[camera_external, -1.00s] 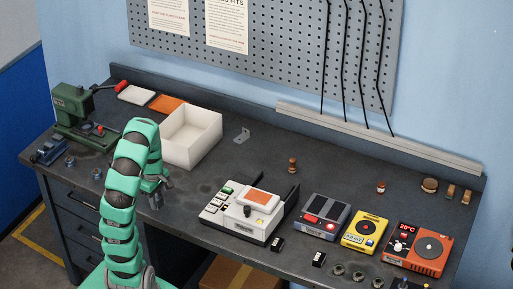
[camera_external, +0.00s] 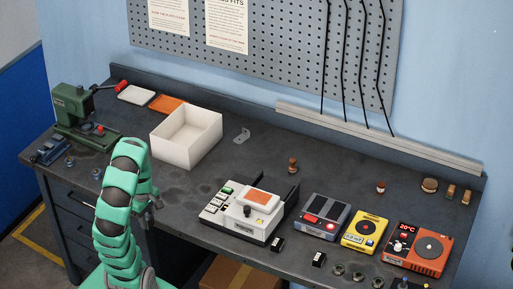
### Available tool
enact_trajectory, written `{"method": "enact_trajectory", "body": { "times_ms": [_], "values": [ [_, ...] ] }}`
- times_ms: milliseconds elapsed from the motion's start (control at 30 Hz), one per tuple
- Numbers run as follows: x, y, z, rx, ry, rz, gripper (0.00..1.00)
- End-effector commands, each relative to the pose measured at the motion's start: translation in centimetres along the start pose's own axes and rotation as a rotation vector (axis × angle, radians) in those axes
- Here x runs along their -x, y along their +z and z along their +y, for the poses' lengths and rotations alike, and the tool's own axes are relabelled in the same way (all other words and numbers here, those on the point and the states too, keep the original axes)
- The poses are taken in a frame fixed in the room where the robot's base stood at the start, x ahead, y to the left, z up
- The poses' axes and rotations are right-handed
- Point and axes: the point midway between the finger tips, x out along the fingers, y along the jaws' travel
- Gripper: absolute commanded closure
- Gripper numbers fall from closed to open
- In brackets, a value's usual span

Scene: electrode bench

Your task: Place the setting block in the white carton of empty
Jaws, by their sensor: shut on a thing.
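The white carton (camera_external: 177,158) stands open and empty at the back left of the bench. My gripper (camera_external: 157,202) is low by the bench's front edge, in front of the carton and apart from it. It is mostly hidden behind my green arm. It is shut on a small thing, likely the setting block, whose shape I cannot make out.
A green press (camera_external: 80,115) stands at the far left, beside white and orange lids (camera_external: 168,104). A white device (camera_external: 243,212), a grey device (camera_external: 322,215), a yellow device (camera_external: 366,232) and an orange device (camera_external: 416,247) line the right. Bare bench lies before the carton.

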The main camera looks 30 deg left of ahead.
Motion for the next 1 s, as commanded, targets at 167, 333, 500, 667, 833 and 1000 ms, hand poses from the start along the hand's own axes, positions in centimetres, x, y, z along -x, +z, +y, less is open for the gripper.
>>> {"method": "enact_trajectory", "body": {
  "times_ms": [167,333,500,667,833,1000],
  "values": [
    [0.3,-0.1,0.7,-0.023,0.000,0.000,1.00],
    [1.5,-0.4,3.5,-0.121,-0.005,-0.004,1.00],
    [3.1,-1.1,7.9,-0.273,-0.006,-0.007,1.00],
    [4.3,-1.7,11.8,-0.413,-0.012,-0.013,1.00],
    [5.4,-2.5,16.0,-0.557,-0.014,-0.018,1.00],
    [6.4,-3.4,20.2,-0.696,-0.009,-0.021,1.00]
  ]
}}
